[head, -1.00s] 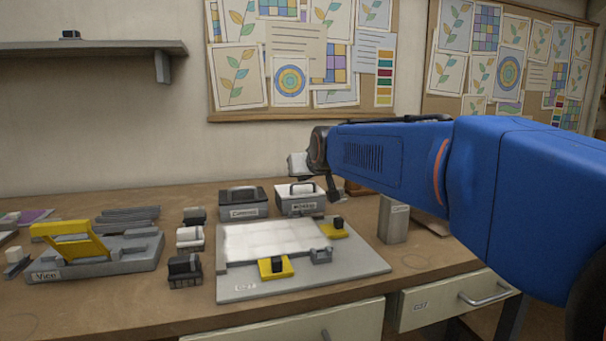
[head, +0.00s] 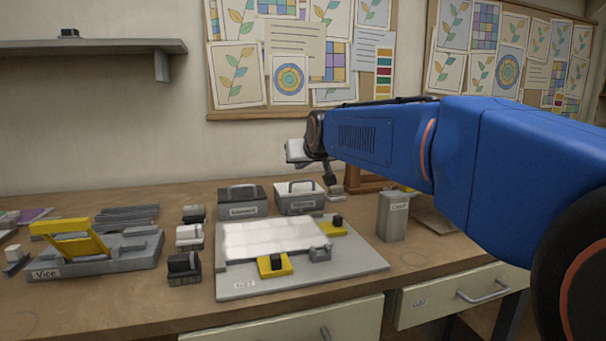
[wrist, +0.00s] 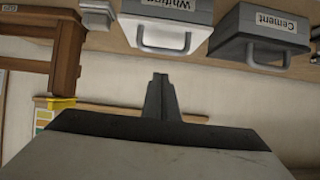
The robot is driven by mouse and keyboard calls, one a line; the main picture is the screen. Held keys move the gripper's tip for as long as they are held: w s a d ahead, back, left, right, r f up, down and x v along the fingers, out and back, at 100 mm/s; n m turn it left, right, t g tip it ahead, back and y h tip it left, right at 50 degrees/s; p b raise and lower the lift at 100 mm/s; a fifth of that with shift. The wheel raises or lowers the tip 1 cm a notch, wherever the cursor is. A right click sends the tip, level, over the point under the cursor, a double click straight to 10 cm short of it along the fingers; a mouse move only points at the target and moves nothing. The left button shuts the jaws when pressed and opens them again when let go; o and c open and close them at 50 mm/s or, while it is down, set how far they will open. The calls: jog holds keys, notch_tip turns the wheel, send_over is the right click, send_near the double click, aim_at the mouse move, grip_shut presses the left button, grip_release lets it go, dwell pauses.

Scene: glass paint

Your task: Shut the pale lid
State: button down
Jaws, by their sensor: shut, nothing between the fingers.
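The pale lid (head: 298,188) with its dark bail handle tops the grey box labelled Whiting (head: 300,204) at the back of the bench. It looks level and down on the box; no gap shows. In the wrist view, which is upside down, the pale lid (wrist: 190,38) and its handle show at the top. My gripper (head: 331,190) is just right of the Whiting box in the head view. In the wrist view my gripper (wrist: 160,80) has its fingers together and empty, apart from the handle.
A dark-lidded Cement box (head: 242,201) stands left of the pale one. In front lies a grey board (head: 340,275) with a white sheet and yellow clamps. A grey canister (head: 392,217) stands to the right. A wooden piece (head: 362,182) is behind my gripper.

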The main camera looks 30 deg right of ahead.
jog(key=shift+r, duration=0.35)
jog(key=s+f+v, duration=0.1)
jog(key=v, duration=0.8)
jog(key=shift+a+f, duration=0.2)
jog(key=shift+f, duration=0.15)
